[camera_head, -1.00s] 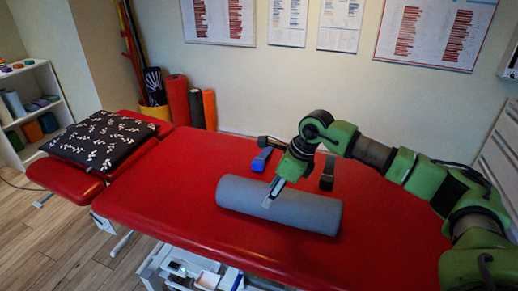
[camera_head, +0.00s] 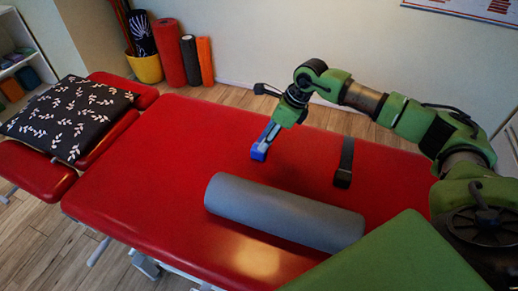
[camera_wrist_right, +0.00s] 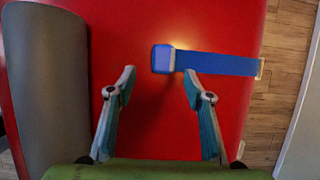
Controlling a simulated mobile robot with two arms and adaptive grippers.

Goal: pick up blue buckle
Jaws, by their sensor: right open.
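The blue buckle (camera_head: 257,154) lies on the red treatment table (camera_head: 140,190), beyond the grey roller. In the right wrist view the buckle (camera_wrist_right: 163,58) is a rounded block with a paler face, at the end of a blue strap (camera_wrist_right: 220,64) that runs right to the table's edge. My right gripper (camera_head: 267,139) points down close above the buckle and hides most of the strap in the head view. In the right wrist view this gripper (camera_wrist_right: 158,83) is open and empty, and the buckle shows just past the gap between its fingertips. My left gripper is not in view.
A grey foam roller (camera_head: 285,212) lies across the table on the near side. A black strap with a buckle (camera_head: 344,165) lies to the right of the blue one. A black patterned pillow (camera_head: 70,118) rests at the left end. The table's middle left is clear.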

